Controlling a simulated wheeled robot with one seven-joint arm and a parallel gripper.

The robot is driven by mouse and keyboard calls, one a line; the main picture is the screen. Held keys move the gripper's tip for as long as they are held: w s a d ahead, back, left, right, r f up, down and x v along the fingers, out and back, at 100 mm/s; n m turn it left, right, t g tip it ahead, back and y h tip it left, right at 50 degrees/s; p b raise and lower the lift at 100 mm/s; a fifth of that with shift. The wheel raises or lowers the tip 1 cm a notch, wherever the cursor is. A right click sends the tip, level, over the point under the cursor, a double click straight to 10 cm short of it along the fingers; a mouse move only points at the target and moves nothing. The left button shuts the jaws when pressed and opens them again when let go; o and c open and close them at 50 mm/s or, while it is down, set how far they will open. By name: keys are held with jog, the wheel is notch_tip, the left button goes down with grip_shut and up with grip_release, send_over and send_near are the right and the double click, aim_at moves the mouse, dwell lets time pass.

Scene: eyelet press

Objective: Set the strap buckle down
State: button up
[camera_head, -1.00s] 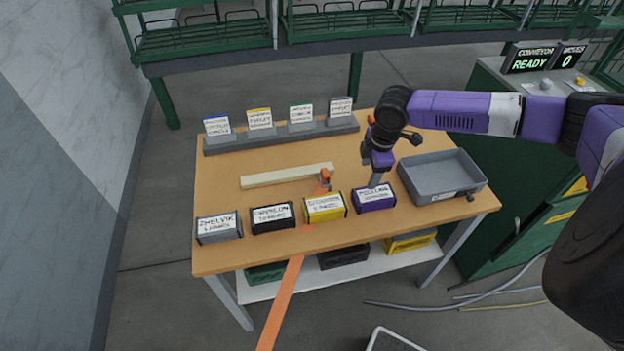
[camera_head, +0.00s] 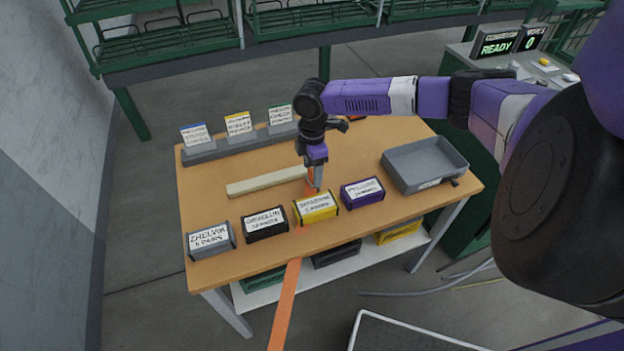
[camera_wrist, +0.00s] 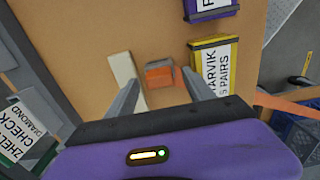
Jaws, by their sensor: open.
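The strap buckle (camera_wrist: 159,75) is a small orange and grey block lying on the wooden table. It sits beside the end of a pale bar (camera_wrist: 125,74), and the orange strap (camera_wrist: 285,101) leads away from it. In the wrist view my gripper (camera_wrist: 160,79) is open, its two fingers on either side of the buckle with gaps visible. In the head view my gripper (camera_head: 316,184) points down over the buckle and hides most of it. I cannot tell the exact height of the fingertips above the table.
Grey (camera_head: 211,241), black (camera_head: 265,223), yellow (camera_head: 316,207) and purple (camera_head: 362,192) labelled boxes line the front of the table (camera_head: 208,202). A grey tray (camera_head: 425,184) stands at right. A rack of label cards (camera_head: 200,157) runs along the back. The orange strap hangs over the front edge.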

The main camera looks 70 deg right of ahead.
jog(key=shift+f, duration=0.7)
grip_shut()
